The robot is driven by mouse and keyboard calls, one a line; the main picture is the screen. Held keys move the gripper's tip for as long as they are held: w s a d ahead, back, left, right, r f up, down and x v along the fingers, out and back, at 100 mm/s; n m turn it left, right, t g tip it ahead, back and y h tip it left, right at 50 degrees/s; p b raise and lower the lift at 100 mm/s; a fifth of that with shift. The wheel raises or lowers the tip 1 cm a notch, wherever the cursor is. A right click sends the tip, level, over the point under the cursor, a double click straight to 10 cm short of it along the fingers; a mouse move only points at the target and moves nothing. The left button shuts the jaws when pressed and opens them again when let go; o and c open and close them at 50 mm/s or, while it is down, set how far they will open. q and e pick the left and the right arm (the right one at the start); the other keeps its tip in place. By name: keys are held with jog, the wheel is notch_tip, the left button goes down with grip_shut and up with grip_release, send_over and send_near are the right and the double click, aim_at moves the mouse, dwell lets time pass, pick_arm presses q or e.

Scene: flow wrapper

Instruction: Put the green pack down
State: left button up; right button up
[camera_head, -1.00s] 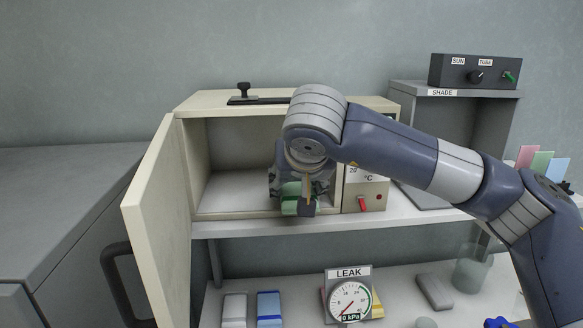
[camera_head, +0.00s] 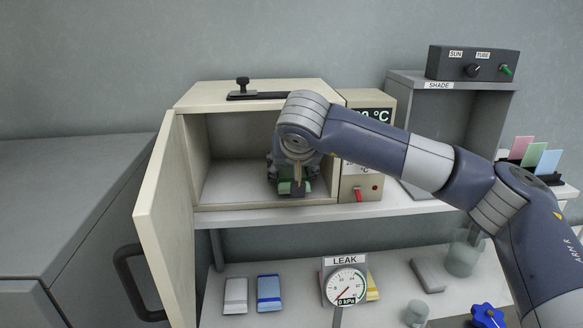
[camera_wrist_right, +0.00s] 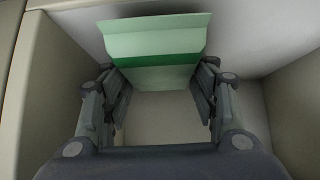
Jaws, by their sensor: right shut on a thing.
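The green pack (camera_head: 293,187) is in the mouth of the open cream chamber (camera_head: 185,150), just behind its front edge and near its right wall. My right gripper (camera_head: 291,177) is shut on the pack. In the right wrist view the green pack (camera_wrist_right: 155,40) is between the fingers (camera_wrist_right: 160,72), a pale flap with a darker green band, over the chamber's pale floor. I cannot tell whether the pack touches the floor. My left gripper is not in view.
The chamber's door (camera_head: 160,215) stands open on the left. A temperature panel (camera_head: 361,170) with a red switch stands right of the chamber. Below, the lower shelf holds a white pack (camera_head: 236,294), a blue pack (camera_head: 269,292) and a LEAK gauge (camera_head: 345,287). The chamber's left floor is clear.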

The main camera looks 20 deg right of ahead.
jog(key=o, duration=1.1)
jog(key=shift+w+f, duration=0.1)
jog(key=shift+f, duration=0.1)
jog(key=shift+o, duration=0.2)
jog(key=shift+r, duration=0.1)
jog(key=shift+r, duration=0.2)
jog(key=shift+s+r, duration=0.15)
jog(key=shift+s, duration=0.15)
jog(key=b+v, duration=0.3)
jog(key=v, duration=0.8)
jog(key=shift+s, duration=0.15)
